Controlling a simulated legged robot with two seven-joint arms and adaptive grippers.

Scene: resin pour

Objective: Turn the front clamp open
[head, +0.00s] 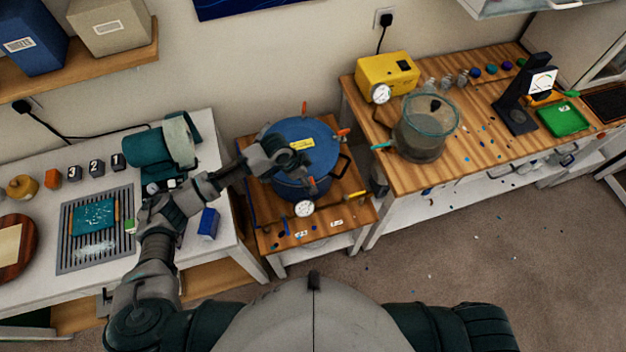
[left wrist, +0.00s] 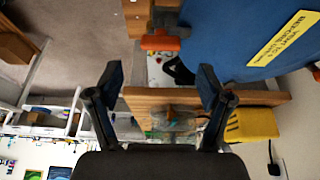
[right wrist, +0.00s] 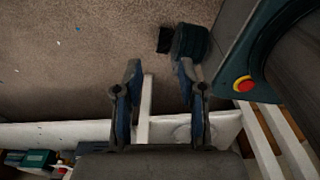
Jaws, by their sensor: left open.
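The blue pot (head: 290,185) stands on a low wooden stand. Its round lid (head: 318,135) carries a yellow label. The front clamp (head: 312,183), with an orange handle, is at the lid's near edge. Other orange clamps show at the back (head: 304,108) and right (head: 343,131). My left gripper (head: 292,153) is over the lid's left part and hides some of it. In the left wrist view its fingers (left wrist: 160,82) are apart and empty. An orange clamp handle (left wrist: 160,41) shows beyond them; I cannot tell which clamp. My right gripper (right wrist: 157,78) is open and empty over the floor.
A gauge (head: 304,208) and a yellow-handled valve (head: 355,196) are at the pot's front. The right bench (head: 420,180) holds a glass chamber (head: 424,130) and a yellow pump (head: 388,75). The left table (head: 60,170) holds a teal-and-white machine (head: 160,148). Carpet in front is open.

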